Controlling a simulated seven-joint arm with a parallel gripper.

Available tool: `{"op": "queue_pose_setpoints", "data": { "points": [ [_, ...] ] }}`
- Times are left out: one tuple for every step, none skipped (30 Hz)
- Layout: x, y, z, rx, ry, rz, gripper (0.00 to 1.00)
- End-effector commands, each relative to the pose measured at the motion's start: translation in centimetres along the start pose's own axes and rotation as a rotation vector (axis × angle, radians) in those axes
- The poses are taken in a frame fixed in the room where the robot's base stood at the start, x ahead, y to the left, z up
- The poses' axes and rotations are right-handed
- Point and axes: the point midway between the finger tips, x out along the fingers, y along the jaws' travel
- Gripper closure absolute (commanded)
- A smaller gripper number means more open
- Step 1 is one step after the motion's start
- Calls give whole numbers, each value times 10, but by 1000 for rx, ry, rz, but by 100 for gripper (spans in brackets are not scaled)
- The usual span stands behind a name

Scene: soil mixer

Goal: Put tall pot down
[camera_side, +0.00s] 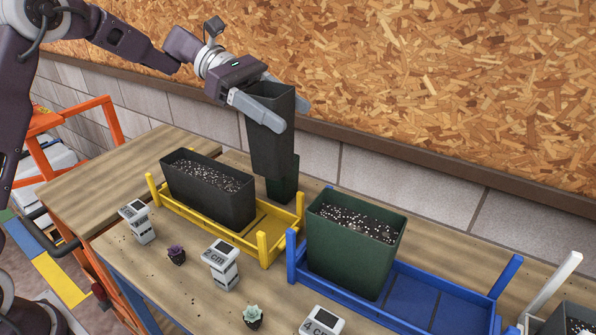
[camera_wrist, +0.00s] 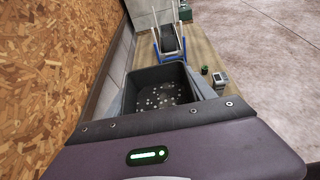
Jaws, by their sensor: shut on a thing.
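The tall pot (camera_side: 268,150) is dark grey, slim and nearly upright in the side view. My gripper (camera_side: 291,114) is shut on its upper part, one light grey finger on its near face. In the wrist view the tall pot (camera_wrist: 165,75) is seen from above, with pale specks in dark soil inside. Its lower end is behind the yellow rack (camera_side: 263,247), near the wall. A dark green piece (camera_side: 284,188) shows at its lower end; I cannot tell whether it is a separate pot or whether the tall pot touches the table.
A black soil-filled pot (camera_side: 208,195) stands in the yellow rack's left part; its right part is empty. A green soil-filled pot (camera_side: 345,255) stands in the blue rack (camera_side: 462,318), with bare slots right of it. Labelled blocks (camera_side: 221,266) and small succulents (camera_side: 177,256) line the front.

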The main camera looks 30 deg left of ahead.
Motion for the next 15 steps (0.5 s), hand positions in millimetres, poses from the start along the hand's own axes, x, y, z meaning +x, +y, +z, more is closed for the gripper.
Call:
{"op": "queue_pose_setpoints", "data": {
  "points": [
    [11,13,-3,-6,-4,25,86],
    [18,23,-5,-12,-6,47,86],
    [27,37,-9,-22,-6,80,86],
    [35,47,-11,-30,-7,104,86],
    [43,58,-15,-40,-7,130,86],
    [54,71,-20,-56,-7,164,86],
    [61,81,-23,-67,-6,190,86],
    [69,90,-27,-80,-6,214,86],
    [78,101,-32,-97,-4,243,86],
    [83,108,-35,-108,-3,263,86],
    [87,113,-38,-119,-1,278,86],
    [92,119,-41,-129,1,295,86],
    [95,122,-46,-136,3,304,86],
    [98,124,-51,-141,3,311,86],
    [103,124,-60,-146,4,314,86]
  ]
}}
